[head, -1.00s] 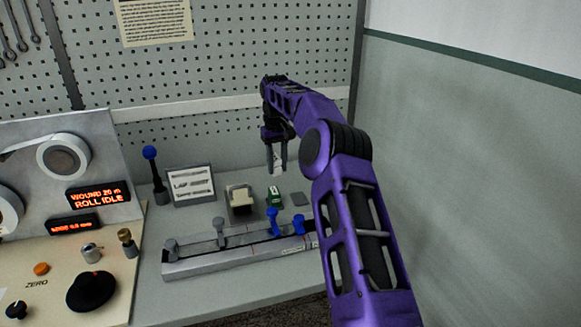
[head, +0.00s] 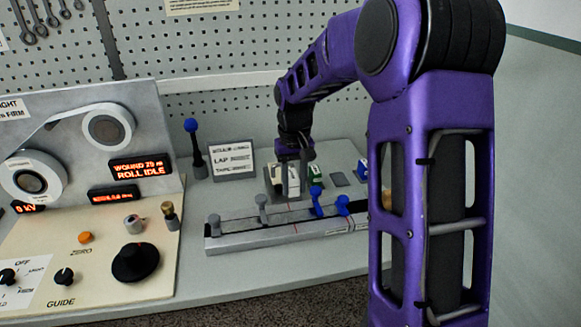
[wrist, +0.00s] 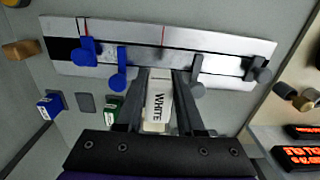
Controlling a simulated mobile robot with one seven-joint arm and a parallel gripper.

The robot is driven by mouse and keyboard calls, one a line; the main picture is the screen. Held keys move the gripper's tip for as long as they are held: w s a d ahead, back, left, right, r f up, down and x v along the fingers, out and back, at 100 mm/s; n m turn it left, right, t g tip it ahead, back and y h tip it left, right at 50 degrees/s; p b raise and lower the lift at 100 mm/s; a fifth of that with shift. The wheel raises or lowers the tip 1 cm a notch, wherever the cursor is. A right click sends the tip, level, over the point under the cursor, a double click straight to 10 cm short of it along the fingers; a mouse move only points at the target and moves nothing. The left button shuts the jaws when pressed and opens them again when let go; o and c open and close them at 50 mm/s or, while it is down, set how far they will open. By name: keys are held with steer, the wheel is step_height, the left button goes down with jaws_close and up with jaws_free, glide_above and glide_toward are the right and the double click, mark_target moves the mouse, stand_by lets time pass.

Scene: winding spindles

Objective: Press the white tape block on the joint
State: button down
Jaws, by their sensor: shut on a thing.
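My gripper (wrist: 160,76) is shut on the white tape block (wrist: 158,100), which is marked WHITE, in the wrist view. In the head view my gripper (head: 293,185) hangs just behind the long metal splice rail (head: 230,238), in front of a cream block on a dark base. The rail (wrist: 225,45) lies across the top of the wrist view, beyond the fingertips. It has a dark strip along it and red marks (wrist: 163,36). Two blue clamps (wrist: 88,50) and two grey clamps (wrist: 197,72) stand on it. I cannot tell whether the block touches the rail.
A green block (head: 316,176), a grey pad (head: 339,179) and a blue block (head: 362,167) sit behind the rail. A card stand (head: 233,159) and a blue-topped lever (head: 194,145) stand left of my gripper. The winder panel (head: 90,265) fills the left.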

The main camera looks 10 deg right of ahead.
steer(key=shift+s+a+f+b, duration=0.1)
steer(key=shift+s+f+b, duration=0.05)
steer(key=shift+f+b, duration=0.95)
steer(key=shift+s+d+f+b, duration=0.1)
steer(key=shift+s+f+b, duration=0.1)
steer(key=shift+f+b, duration=0.9)
steer(key=shift+s+a+f+b, duration=0.15)
steer(key=shift+f+b, duration=0.5)
steer(key=shift+f, duration=0.8)
steer(key=shift+f, duration=0.5)
step_height(320, 180, up, 8)
steer(key=p, duration=0.5)
steer(key=shift+p, duration=0.4)
